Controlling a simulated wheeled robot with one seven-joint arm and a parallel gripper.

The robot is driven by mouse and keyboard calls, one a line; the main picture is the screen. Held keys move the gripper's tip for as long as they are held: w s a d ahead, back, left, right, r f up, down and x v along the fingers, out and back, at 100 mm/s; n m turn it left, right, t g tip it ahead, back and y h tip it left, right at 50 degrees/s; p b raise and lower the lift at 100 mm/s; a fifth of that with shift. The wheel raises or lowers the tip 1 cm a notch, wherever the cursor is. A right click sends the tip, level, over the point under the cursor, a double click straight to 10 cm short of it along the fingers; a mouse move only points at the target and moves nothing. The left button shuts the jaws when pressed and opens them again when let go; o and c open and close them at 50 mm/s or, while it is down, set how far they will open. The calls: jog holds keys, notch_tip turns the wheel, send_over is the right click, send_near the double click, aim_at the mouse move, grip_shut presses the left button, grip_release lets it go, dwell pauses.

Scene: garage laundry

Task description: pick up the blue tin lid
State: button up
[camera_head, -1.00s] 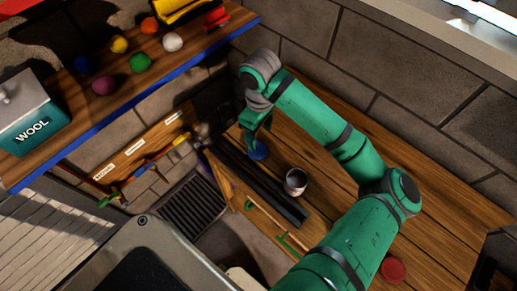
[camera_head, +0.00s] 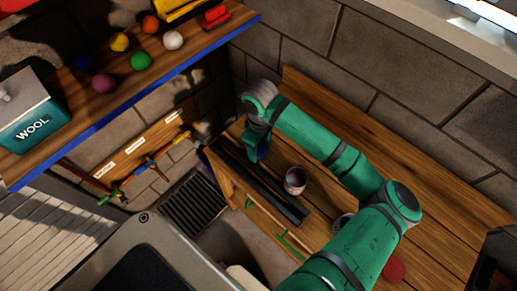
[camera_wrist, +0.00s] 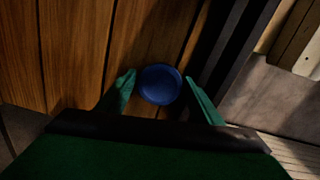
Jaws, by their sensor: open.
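The blue tin lid (camera_wrist: 160,84) is a round, shallow blue disc on the wooden worktop. In the wrist view it sits between the two green fingers of my gripper (camera_wrist: 160,95), which is open with a gap on either side of the lid. In the head view my gripper (camera_head: 258,150) is low over the worktop at its far left part. Only a bit of the blue lid (camera_head: 264,152) shows there beside the fingers. I cannot tell whether the fingertips touch the wood.
A dark rail (camera_head: 262,182) runs along the worktop's front edge, close to the lid. A metal can (camera_head: 295,180) stands to the right, and a red lid (camera_head: 393,270) lies farther right. A stone wall (camera_head: 330,60) rises behind. A shelf (camera_head: 110,105) with coloured balls is at upper left.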

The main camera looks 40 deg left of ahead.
jog(key=shift+c, duration=0.4)
jog(key=shift+s, duration=0.1)
jog(key=c, duration=0.6)
